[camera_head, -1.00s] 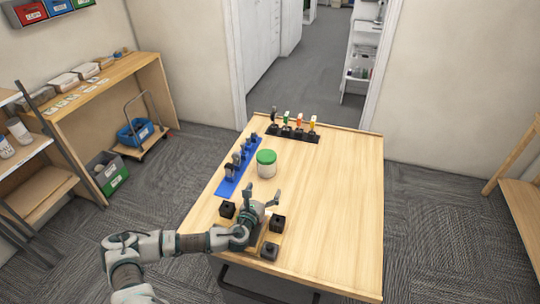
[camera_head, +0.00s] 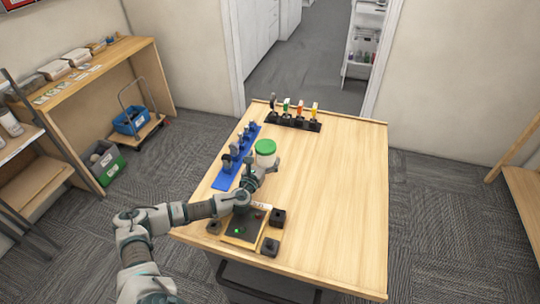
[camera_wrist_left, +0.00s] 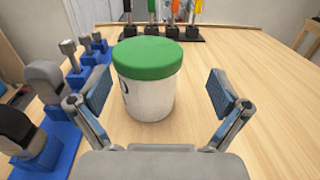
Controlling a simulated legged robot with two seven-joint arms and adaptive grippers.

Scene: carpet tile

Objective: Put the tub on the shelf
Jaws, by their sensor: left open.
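The tub (camera_head: 266,154) is white with a green lid and stands upright on the wooden table. My left gripper (camera_head: 263,172) is open at the near side of the tub. In the left wrist view the tub (camera_wrist_left: 148,80) is in front of the open left gripper (camera_wrist_left: 160,100), nearer its left finger, and a gap shows to the right finger. The lower part of the tub is partly hidden by my gripper in the head view. A shelf unit (camera_head: 30,160) with several white containers stands at the left edge. My right gripper is not in view.
A blue rack (camera_head: 222,180) of tools stands left of the tub. A black rack (camera_head: 292,122) with colored-handled tools is at the table's back. A board with black blocks (camera_head: 240,228) lies under my left forearm. The table's right side (camera_head: 345,200) is clear.

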